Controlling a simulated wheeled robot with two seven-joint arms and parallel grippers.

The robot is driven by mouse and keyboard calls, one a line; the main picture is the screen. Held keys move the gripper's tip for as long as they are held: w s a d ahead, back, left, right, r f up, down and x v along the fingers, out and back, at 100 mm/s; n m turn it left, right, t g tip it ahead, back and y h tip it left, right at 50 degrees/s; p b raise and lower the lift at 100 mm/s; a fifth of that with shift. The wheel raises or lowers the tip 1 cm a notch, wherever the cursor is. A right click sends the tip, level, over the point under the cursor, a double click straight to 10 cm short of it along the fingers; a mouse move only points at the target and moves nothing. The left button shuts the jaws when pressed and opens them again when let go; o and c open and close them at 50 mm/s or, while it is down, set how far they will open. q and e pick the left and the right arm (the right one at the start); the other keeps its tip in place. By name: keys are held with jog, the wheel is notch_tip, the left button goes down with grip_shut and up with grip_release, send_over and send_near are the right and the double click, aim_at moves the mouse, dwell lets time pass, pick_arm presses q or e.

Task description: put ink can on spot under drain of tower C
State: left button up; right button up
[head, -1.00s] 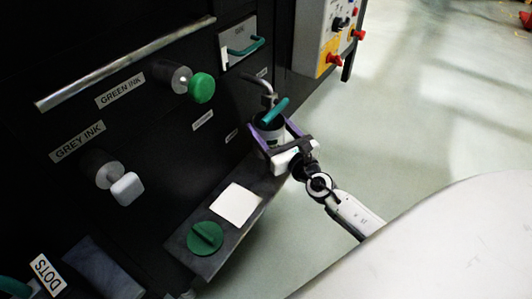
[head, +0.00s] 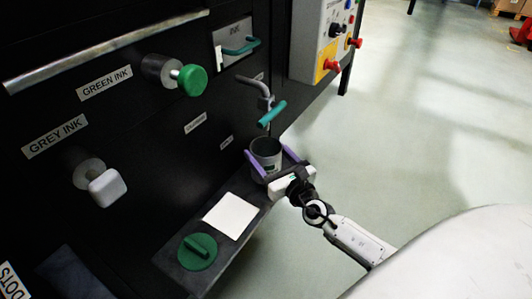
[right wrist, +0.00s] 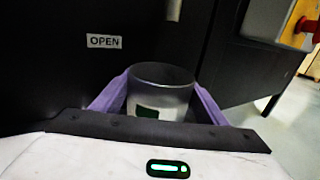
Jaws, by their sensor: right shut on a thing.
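The ink can (head: 266,148), a dark grey open-topped cylinder, is between the purple fingers of my right gripper (head: 270,164). The gripper is shut on it. In the right wrist view the can (right wrist: 160,92) stands upright with a white label and green patch. The drain (head: 262,92), a bent grey pipe with a teal lever (head: 271,114), is on the dark tower front, above the can in the picture. The can is over the far end of a dark ledge (head: 217,257). Its base and any spot under it are hidden, so I cannot tell whether it touches the ledge.
On the ledge are a white square (head: 230,215) and a round green lid (head: 197,252). A green knob (head: 192,80) and a light grey knob (head: 107,187) stick out of the tower. A control box (head: 318,45) is at upper right. The pale floor at right is clear.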

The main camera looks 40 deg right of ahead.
pick_arm(q)
jog(key=shift+r, duration=0.1)
pick_arm(e)
jog(key=o, duration=1.2)
jog(key=shift+r+p, duration=0.15)
jog(key=shift+p, duration=0.2)
pick_arm(q)
jog(key=shift+s+a+f+p, duration=0.3)
jog(key=shift+a+f+p, duration=0.15)
jog(key=shift+f, duration=0.25)
pick_arm(e)
jog(key=s, duration=0.8)
jog(key=s+a, duration=0.1)
jog(key=s, duration=0.3)
